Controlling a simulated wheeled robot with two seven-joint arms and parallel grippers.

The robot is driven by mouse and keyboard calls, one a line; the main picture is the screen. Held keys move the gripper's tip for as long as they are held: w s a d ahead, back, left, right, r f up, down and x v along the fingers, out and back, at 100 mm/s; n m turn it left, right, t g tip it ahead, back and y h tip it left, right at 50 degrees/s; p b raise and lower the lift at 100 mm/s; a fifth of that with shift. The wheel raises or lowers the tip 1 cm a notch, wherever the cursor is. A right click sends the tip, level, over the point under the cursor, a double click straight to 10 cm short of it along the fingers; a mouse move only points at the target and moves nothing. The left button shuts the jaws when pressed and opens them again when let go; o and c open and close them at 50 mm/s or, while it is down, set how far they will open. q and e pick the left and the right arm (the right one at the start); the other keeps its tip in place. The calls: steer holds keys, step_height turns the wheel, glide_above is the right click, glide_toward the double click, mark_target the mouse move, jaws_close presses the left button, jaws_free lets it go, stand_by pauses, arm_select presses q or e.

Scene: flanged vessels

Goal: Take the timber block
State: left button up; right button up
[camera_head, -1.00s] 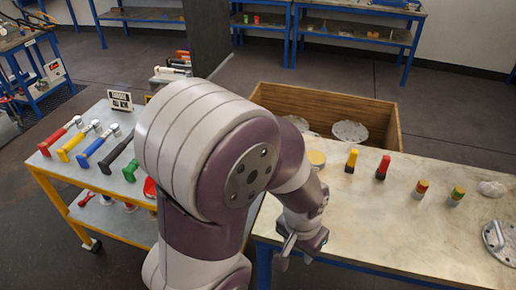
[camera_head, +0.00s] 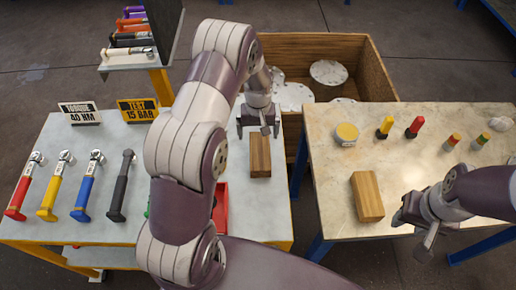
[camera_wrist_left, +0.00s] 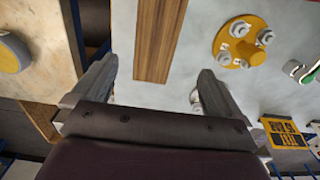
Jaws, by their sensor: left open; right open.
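A brown timber block (camera_head: 260,155) lies on the right part of the grey tool cart. My left gripper (camera_head: 258,130) is open at its far end, with no hold on it. In the left wrist view this block (camera_wrist_left: 160,38) lies beyond and between the two spread fingers (camera_wrist_left: 155,88); the height gap is hard to judge. A second, lighter timber block (camera_head: 367,196) lies on the stone-topped table. My right gripper (camera_head: 412,230) is open and empty just to the right of that block, apart from it.
Torque wrenches (camera_head: 88,185) lie on the cart's left. A red tray (camera_head: 220,208) is partly hidden by my left arm. A yellow flange (camera_wrist_left: 243,42) with bolts is near the block. A wooden crate (camera_head: 380,70) stands behind. A yellow-topped jar (camera_head: 346,134) and small pegs (camera_head: 415,126) stand on the table.

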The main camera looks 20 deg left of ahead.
mark_target(260, 150)
arm_select(q)
steer(key=f, duration=0.2)
steer(key=f+p, duration=0.1)
steer(key=f, duration=0.3)
steer(key=shift+w+a+f, duration=0.1)
steer(key=shift+w+f, duration=0.15)
steer(key=shift+w, duration=0.1)
steer(key=f, duration=0.1)
steer(key=f+p, duration=0.2)
steer(key=shift+s+d+f, duration=0.15)
steer(key=shift+d+f, duration=0.2)
steer(key=shift+f, duration=0.45)
steer(key=shift+w+f, duration=0.2)
steer(key=shift+r, duration=0.1)
steer(key=c, duration=1.2)
